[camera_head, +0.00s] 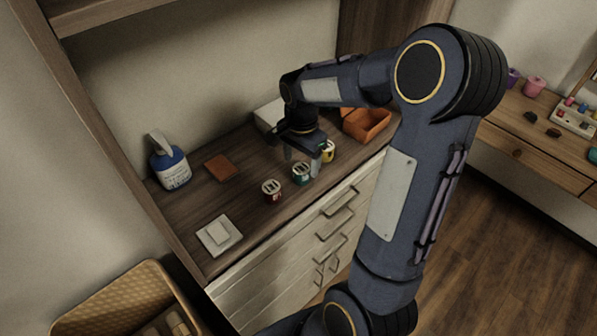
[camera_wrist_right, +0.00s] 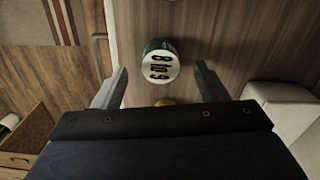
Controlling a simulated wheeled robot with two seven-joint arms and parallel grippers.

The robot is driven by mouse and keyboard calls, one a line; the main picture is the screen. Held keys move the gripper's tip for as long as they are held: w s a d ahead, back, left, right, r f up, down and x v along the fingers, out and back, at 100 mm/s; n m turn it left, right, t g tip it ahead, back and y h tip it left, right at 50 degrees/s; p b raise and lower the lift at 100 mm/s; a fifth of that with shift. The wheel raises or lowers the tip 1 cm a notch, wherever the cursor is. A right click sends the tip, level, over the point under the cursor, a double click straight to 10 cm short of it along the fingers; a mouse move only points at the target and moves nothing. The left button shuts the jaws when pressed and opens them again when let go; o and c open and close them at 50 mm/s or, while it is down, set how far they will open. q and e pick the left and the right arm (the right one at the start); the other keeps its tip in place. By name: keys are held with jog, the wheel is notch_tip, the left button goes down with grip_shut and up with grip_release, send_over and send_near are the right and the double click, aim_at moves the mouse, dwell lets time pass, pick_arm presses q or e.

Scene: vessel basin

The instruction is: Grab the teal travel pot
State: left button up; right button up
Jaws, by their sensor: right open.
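The teal travel pot (camera_head: 302,174) stands upright on the wooden counter, its pale top marked with dark shapes. In the right wrist view the gripper (camera_wrist_right: 160,70) shows both fingers clear of the pot. My left gripper is not in view.
A spray bottle (camera_head: 170,165), a brown square (camera_head: 221,167) and a white switch-like plate (camera_head: 219,235) are on the counter's left side. An orange bin (camera_head: 366,124) and a white box (camera_head: 270,116) stand behind the gripper. A wicker basket (camera_head: 85,309) is below.

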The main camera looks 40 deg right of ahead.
aim_at(301, 168)
notch_tip(301, 168, down, 4)
jog(key=shift+r, duration=0.2)
jog(key=c, duration=1.1)
jog(key=shift+o, duration=0.2)
jog(key=shift+r, duration=0.1)
